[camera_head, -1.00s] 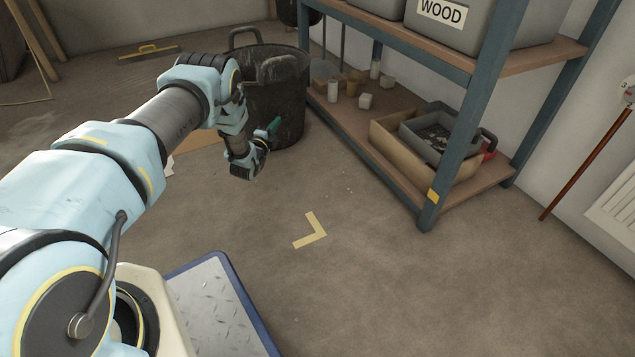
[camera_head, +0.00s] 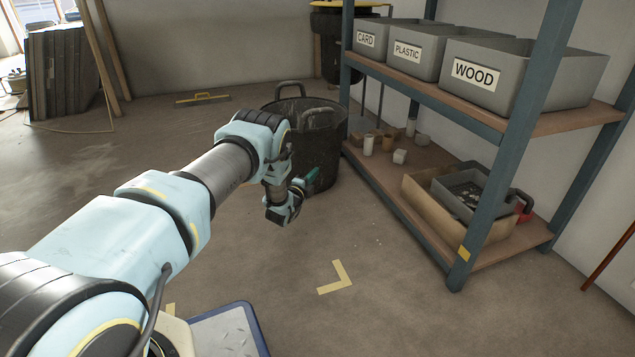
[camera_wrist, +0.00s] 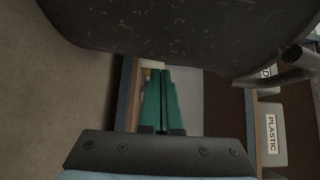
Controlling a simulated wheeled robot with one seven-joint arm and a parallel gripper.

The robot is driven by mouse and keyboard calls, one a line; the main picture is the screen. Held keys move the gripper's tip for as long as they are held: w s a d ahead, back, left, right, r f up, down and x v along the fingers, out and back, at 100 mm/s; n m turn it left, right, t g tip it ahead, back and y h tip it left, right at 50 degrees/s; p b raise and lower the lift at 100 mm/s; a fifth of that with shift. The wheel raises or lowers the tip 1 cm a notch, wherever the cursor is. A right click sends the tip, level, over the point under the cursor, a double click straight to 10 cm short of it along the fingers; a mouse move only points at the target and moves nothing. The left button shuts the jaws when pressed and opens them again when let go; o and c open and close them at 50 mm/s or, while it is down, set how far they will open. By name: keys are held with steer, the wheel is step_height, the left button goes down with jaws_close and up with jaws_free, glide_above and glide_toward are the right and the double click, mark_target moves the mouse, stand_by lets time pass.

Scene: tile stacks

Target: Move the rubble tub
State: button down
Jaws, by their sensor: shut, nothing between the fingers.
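The rubble tub (camera_head: 325,150) is a black, scuffed round bucket with raised loop handles. It stands upright on the floor beside the shelf's far end, partly hidden by my arm. My gripper (camera_head: 312,176) has green fingers and is in front of the tub's near side in the head view. Whether it touches the tub I cannot tell. In the wrist view the green fingers (camera_wrist: 164,90) are together with nothing between them. The tub's dark wall (camera_wrist: 170,30) fills the top of that view.
A yellow L-shaped tape mark (camera_head: 343,283) lies on clear floor in front. A blue-framed shelf (camera_head: 478,190) stands right, with labelled grey bins (camera_head: 520,80) above and small blocks and trays below. A yellow-handled tool (camera_head: 203,98) lies behind left. Panels (camera_head: 65,75) lean at far left.

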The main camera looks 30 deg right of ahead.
steer(key=p+v, duration=0.5)
steer(key=v, duration=0.5)
steer(key=w+a+r+n+t+y+p, duration=0.1)
steer(key=w+a+r+n+y+p, duration=0.1)
steer(key=w+a+r+n+y, duration=0.3)
steer(key=w+a+r+n+y+p, duration=0.1)
steer(key=w+a+r+n, duration=0.2)
steer(key=r, duration=0.4)
steer(key=s+a+r+n+g+y+p, duration=0.25)
steer(key=a+r+n+y, duration=0.35)
steer(key=a+r, duration=0.65)
steer(key=s+a+r+n+g+y+p, duration=0.1)
steer(key=s+a+r+n+g+p, duration=0.2)
steer(key=s+a+r, duration=0.5)
steer(key=s+a+r+n+g+p, duration=0.15)
steer(key=s+a+r+n, duration=0.35)
steer(key=s, duration=0.7)
steer(key=s+a+r+n+g+y+p, duration=0.1)
steer(key=s+a+r+n+g, duration=0.35)
steer(key=s, duration=0.65)
step_height(320, 180, up, 37)
steer(key=a+t+p, duration=0.1)
steer(key=p, duration=3.7)
steer(key=shift+w+n, duration=0.25)
steer(key=shift+n, duration=0.1)
